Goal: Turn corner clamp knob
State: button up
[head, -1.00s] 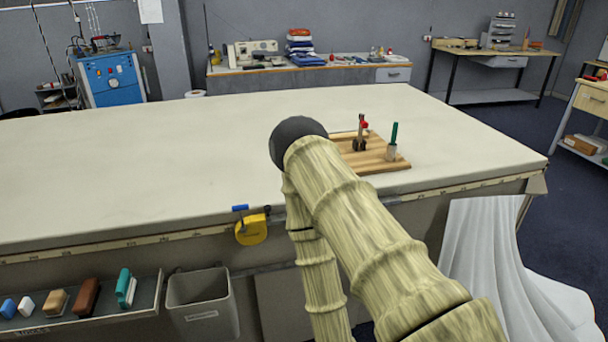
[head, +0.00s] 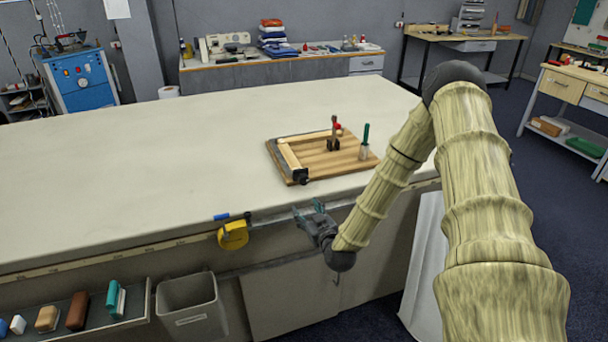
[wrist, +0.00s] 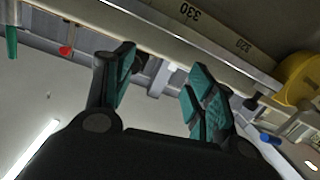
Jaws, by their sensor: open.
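A black corner clamp (head: 300,177) sits at the near left corner of a wooden board (head: 335,160) on the cloth table. It grips the end of a pale wood strip (head: 289,155). Its knob is too small to make out clearly in the head view. My gripper (head: 309,210) is open and empty, in front of the table edge, below and apart from the clamp. In the wrist view its teal fingers (wrist: 162,62) are spread. A small dark round part (wrist: 145,65) shows beyond the left finger; I cannot tell whether it is the knob.
A red-tipped toggle clamp (head: 334,134) and a green-handled tool (head: 365,143) stand on the board. A yellow tape measure (head: 233,235) hangs on the table edge, left of my gripper. A grey bin (head: 187,305) stands below. The table left of the board is clear.

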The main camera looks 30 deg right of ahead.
aim_at(305, 181)
jog(key=shift+t+h, duration=0.5)
jog(key=w+d+r+p, duration=0.1)
jog(key=w+d, duration=0.1)
jog(key=w, duration=0.1)
jog(key=w+d+r+p, duration=0.1)
jog(key=w+d, duration=0.1)
jog(key=w, duration=0.2)
jog(key=w+d+r+p, duration=0.1)
jog(key=w+d, duration=0.1)
jog(key=w, duration=0.2)
jog(key=shift+w+r, duration=0.2)
jog(key=shift+r, duration=0.15)
jog(key=c, duration=1)
